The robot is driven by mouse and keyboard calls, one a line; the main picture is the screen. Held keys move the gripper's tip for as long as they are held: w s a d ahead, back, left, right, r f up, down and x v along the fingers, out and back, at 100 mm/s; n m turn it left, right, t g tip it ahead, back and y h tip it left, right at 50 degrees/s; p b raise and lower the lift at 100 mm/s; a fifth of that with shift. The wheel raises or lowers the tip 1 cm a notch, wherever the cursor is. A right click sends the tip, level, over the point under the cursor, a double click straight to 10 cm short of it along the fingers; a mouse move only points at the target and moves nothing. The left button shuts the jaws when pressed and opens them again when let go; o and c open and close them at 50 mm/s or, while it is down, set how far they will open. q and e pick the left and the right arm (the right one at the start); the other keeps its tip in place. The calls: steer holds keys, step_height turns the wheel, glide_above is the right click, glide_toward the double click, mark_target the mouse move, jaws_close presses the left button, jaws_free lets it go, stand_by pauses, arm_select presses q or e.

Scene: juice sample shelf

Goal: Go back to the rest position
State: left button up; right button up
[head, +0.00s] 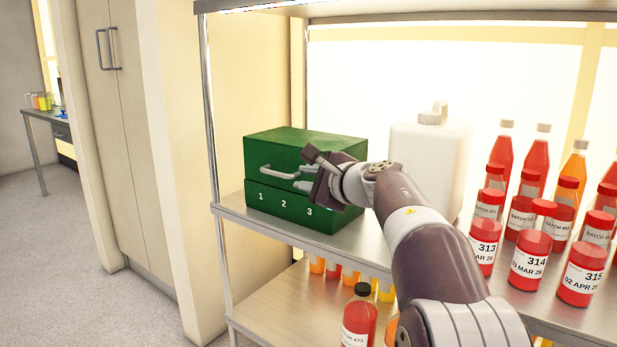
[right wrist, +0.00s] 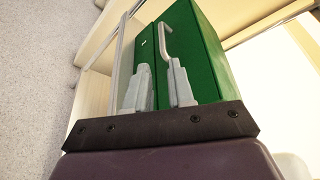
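My right gripper (head: 303,180) is in front of the green box (head: 305,143) on the upper shelf, close to the box's metal handle (head: 266,171). In the right wrist view its two grey fingers (right wrist: 157,88) stand apart with a gap between them. The handle (right wrist: 164,38) shows there beyond the fingers, and its lower end is hidden behind one finger. I cannot tell whether that finger touches it. The box is closed, with the numbers 1, 2 and 3 on its lower front. My left gripper is in neither view.
A white jug (head: 425,155) stands right of the box, behind my right arm. Several red bottles (head: 530,255) fill the shelf's right side. More bottles (head: 359,318) stand on the lower shelf. A metal post (head: 213,130) edges the shelf. Open floor (head: 60,260) lies to the left.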

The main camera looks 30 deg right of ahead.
stand_by(0.4)
steer(key=s+a+f+n+g+h+p, duration=0.1)
steer(key=s+a+f+n+g+p, duration=0.3)
steer(key=n, duration=0.7)
steer(key=s+a+f+n+g+h+p, duration=0.15)
steer(key=s+f+n+p, duration=0.25)
steer(key=n+p, duration=0.55)
steer(key=s+a+f+n+g+h+p, duration=0.15)
steer(key=s+f+n, duration=0.3)
steer(key=n, duration=0.85)
steer(key=s+a+f+m+g+y+p, duration=0.1)
steer(key=s+a+f+m+g+p, duration=0.15)
steer(key=s+m+g, duration=0.4)
steer(key=s+a+f+m+g+y+p, duration=0.1)
steer(key=s+a+f+m+p, duration=0.2)
steer(key=s, duration=0.6)
step_height(320, 180, up, 37)
steer(key=a+m+p, duration=0.1)
steer(key=p, duration=3.5)
steer(key=shift+r+t, duration=0.15)
steer(key=shift+t, duration=0.2)
